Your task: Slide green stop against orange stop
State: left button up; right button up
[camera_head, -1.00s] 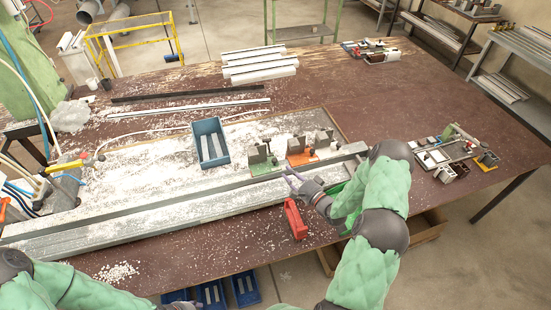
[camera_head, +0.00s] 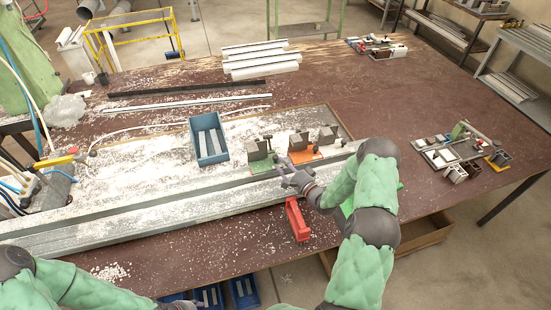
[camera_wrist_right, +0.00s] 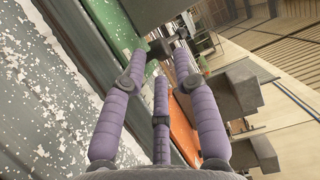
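The green stop (camera_head: 264,165), a green plate with a grey block, sits on the long metal profile rail (camera_head: 150,212). The orange stop (camera_head: 301,157) sits just right of it, with a small gap between them. My right gripper (camera_head: 283,167) is at the front right edge of the green stop. In the right wrist view its purple fingers (camera_wrist_right: 160,58) are apart, with a dark part at the tips. I cannot tell if they touch it. The green plate (camera_wrist_right: 129,28) and orange plate (camera_wrist_right: 183,132) show there too. My left gripper (camera_head: 180,305) barely shows at the bottom edge.
Another grey block (camera_head: 328,135) stands right of the orange stop. A blue bin (camera_head: 208,140) lies behind the rail, and a red clamp-like piece (camera_head: 297,220) in front. White chips cover the rail area.

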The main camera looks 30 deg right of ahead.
aim_at(275, 158)
jog(key=shift+w+a, duration=0.2)
jog(key=shift+w, duration=1.1)
jog(key=shift+w+a, duration=0.2)
jog(key=shift+w, duration=1.1)
grip_shut()
